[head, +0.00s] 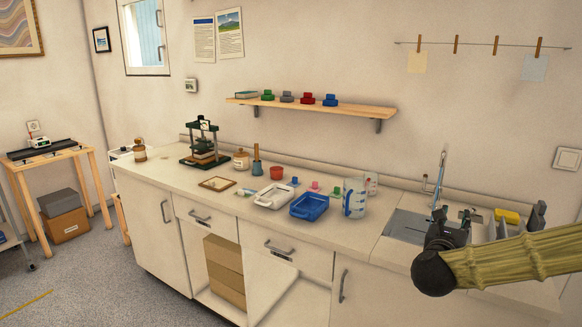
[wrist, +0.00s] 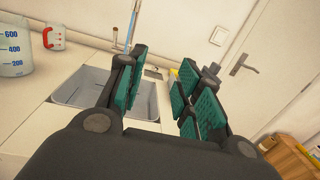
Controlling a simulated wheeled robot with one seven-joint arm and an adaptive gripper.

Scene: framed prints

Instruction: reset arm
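My gripper (wrist: 158,92) is open in the wrist view, its two green-padded fingers apart with nothing between them. In the head view my gripper (head: 440,218) is at the right, in front of the grey sink (head: 408,226), and it hides part of it. The sink (wrist: 80,92) also shows behind the left finger in the wrist view. My arm reaches in from the right edge, under a tan ribbed cover.
The counter (head: 350,232) holds a white tray (head: 272,196), a blue tray (head: 309,207) and a measuring jug (head: 354,197). One cupboard door (head: 280,298) stands open below. A shelf (head: 320,107) with coloured items is above.

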